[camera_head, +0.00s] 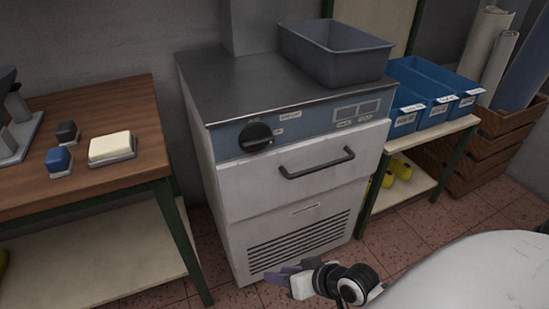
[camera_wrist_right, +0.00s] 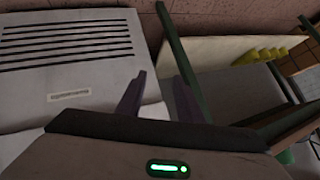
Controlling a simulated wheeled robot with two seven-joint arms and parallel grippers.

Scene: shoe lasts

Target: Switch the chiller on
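The chiller (camera_head: 232,198) is a white cabinet with a grey metal top, standing in the middle of the head view. A round black knob (camera_head: 256,137) sits at the left of its blue front panel, with small labels around it that I cannot read. My right gripper (camera_head: 279,275) is low in front of the chiller's vent grille, well below the knob. In the right wrist view its two purple fingers (camera_wrist_right: 158,97) stand apart with nothing between them, and the grille shows at upper left. My left gripper is not in view.
A dark drawer handle (camera_head: 317,163) juts out below the panel. A grey bin (camera_head: 335,52) stands on the chiller top. A wooden table (camera_head: 95,184) is at left, and a shelf with blue bins (camera_head: 405,121) is at right. Tiled floor lies in front.

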